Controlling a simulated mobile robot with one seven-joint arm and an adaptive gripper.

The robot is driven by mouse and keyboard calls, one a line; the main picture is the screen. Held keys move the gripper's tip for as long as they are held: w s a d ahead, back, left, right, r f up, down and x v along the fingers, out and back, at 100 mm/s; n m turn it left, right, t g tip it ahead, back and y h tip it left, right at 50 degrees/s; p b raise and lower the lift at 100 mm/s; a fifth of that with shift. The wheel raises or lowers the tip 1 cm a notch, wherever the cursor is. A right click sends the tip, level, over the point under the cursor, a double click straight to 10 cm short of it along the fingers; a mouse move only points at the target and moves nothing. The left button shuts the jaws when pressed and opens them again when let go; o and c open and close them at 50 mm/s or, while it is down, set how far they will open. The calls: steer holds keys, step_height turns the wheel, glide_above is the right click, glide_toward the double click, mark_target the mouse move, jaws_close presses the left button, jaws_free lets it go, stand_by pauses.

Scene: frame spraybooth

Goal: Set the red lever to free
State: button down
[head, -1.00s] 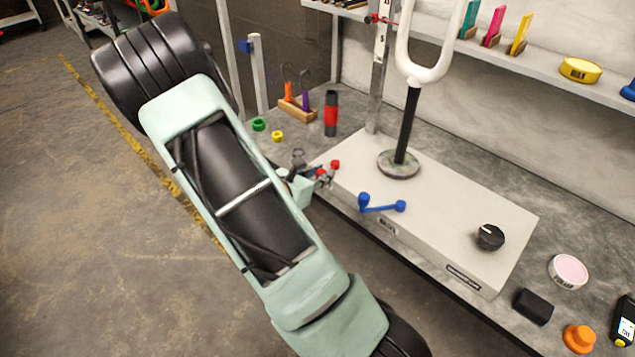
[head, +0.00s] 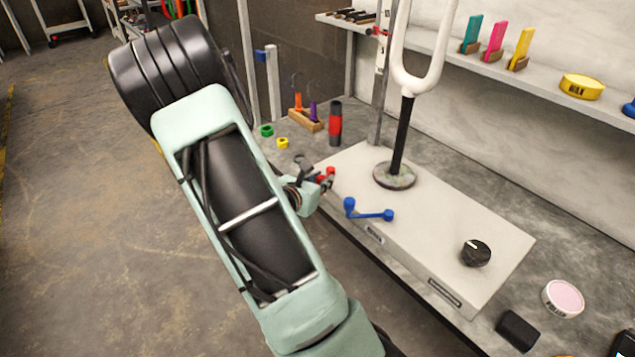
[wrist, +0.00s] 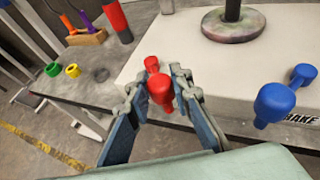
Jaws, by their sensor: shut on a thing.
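The red lever (wrist: 159,88) is on the front left of the pale box, with two red knobs showing in the wrist view, one behind the other. In the head view the red lever (head: 329,173) is small and partly covered by my gripper (head: 318,180). My gripper (wrist: 160,98) has a finger on each side of the nearer red knob and is shut on it. Any markings beside the red lever are hidden by my gripper.
A blue lever (head: 368,211) sits right of the red one on the pale box (head: 440,238). A black dial (head: 476,253) and a post with a white fork (head: 397,140) also stand there. A red and black cylinder (head: 335,124) stands left behind.

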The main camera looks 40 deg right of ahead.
steer(key=shift+s+d, duration=0.1)
steer(key=shift+s, duration=0.05)
stand_by(0.4)
steer(key=c, duration=1.7)
jaws_free()
steer(key=v, duration=1.2)
steer(key=shift+f, duration=0.1)
